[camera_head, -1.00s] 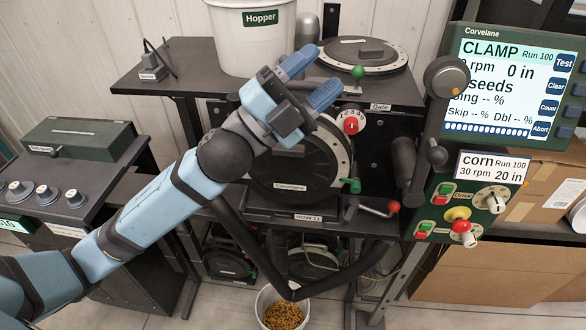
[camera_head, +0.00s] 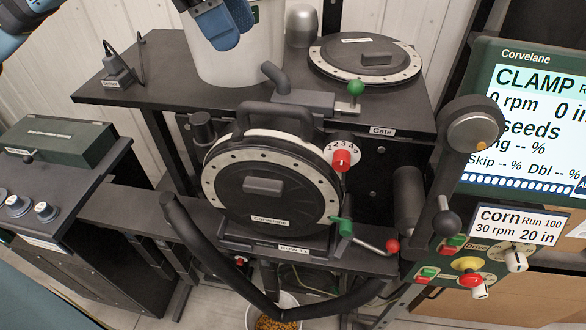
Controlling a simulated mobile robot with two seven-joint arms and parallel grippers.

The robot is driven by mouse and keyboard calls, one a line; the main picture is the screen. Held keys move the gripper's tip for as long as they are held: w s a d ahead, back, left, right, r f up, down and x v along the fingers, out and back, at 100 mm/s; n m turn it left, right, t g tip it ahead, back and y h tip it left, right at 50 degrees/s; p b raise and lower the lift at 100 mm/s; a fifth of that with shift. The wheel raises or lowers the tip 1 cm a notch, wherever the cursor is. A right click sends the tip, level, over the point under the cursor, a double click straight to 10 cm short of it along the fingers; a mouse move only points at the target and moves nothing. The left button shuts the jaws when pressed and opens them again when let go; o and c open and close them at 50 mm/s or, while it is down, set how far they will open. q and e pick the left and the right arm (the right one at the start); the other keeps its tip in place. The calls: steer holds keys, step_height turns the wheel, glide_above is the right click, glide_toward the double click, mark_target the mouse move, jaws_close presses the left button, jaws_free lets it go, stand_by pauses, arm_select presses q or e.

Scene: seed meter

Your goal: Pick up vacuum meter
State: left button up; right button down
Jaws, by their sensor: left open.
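A round black vacuum meter (camera_head: 263,186) with a pale studded rim sits upright in the stand at row 11, tilted back a little. A dark loop handle (camera_head: 272,108) rises from its top. A green-handled lever (camera_head: 345,228) is beside its lower right edge. Another round black disc-shaped unit (camera_head: 365,58) lies flat on the upper shelf. My left gripper (camera_head: 210,16) is open and empty at the top edge, partly cut off, in front of the white hopper and apart from the upright meter. My right gripper is not in view.
The white hopper (camera_head: 240,66) stands on the black upper shelf (camera_head: 150,90). A red numbered dial (camera_head: 342,158), a red-knobbed crank (camera_head: 391,246) and the display console (camera_head: 525,110) are at the right. A bucket of seeds (camera_head: 274,318) is on the floor below.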

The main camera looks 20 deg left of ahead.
mark_target(266, 107)
arm_select(q)
steer(key=f, duration=0.1)
steer(key=s+f, duration=0.1)
steer(key=shift+d+f+y, duration=0.3)
steer(key=shift+d+f, duration=0.05)
steer(key=shift+d, duration=0.05)
steer(key=x, duration=0.4)
steer(key=shift+w+f+p, duration=0.1)
steer(key=shift+w+p, duration=0.15)
steer(key=shift+p, duration=0.1)
steer(key=x, duration=0.3)
steer(key=p+x, duration=0.1)
steer(key=shift+s+d+f, duration=0.2)
steer(key=shift+s+d, duration=0.05)
steer(key=shift+s, duration=0.05)
steer(key=shift+w+d+f, duration=0.1)
steer(key=shift+d+f, duration=0.1)
steer(key=shift+f, duration=0.35)
jaws_close()
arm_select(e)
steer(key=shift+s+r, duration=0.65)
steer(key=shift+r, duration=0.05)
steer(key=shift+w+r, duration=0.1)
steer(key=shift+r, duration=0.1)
arm_select(q)
steer(key=shift+r, duration=0.15)
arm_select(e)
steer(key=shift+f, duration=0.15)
